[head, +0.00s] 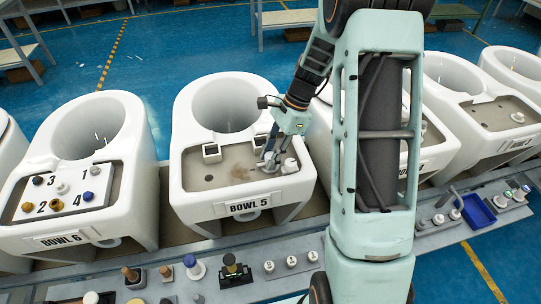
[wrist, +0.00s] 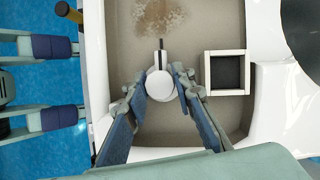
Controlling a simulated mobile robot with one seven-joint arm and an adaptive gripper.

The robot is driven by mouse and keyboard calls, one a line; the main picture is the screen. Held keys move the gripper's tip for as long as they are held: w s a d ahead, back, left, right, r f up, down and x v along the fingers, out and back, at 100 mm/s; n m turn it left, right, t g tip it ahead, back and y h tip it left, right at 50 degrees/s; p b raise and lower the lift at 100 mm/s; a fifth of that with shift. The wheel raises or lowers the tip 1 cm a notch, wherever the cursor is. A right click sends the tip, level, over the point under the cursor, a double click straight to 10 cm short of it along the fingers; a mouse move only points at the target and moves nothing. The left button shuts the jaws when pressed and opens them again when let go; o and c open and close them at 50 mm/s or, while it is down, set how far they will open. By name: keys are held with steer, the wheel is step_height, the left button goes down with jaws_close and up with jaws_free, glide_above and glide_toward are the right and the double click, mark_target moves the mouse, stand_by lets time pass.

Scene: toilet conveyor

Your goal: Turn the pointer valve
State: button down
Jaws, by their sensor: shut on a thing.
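The pointer valve shows in the wrist view as a round white knob (wrist: 160,84) with a thin dark-tipped pointer towards the top of the picture. It stands in the grey recessed tray (wrist: 125,55) of the white unit labelled BOWL 5 (head: 247,206). My gripper (wrist: 162,80) is shut on the knob, one finger on each side of it. In the head view my gripper (head: 270,156) reaches down into the right part of that tray, and its fingers partly hide the valve.
A square dark-centred box (wrist: 228,72) stands close to the right finger. BOWL 6 (head: 62,240) stands to the left. Several knobs line the front ledge.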

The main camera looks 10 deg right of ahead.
steer(key=shift+n, duration=0.4)
steer(key=n+g, duration=0.1)
steer(key=n, duration=0.1)
steer(key=n+g+h+p, duration=0.1)
steer(key=n, duration=0.1)
steer(key=shift+w+r+n, duration=0.1)
steer(key=shift+n, duration=0.2)
steer(key=shift+n+g+h+p, duration=0.4)
steer(key=shift+n+h, duration=0.1)
steer(key=shift+n, duration=1.4)
steer(key=c, duration=1.9)
jaws_free()
steer(key=v, duration=1.2)
steer(key=shift+w, duration=0.1)
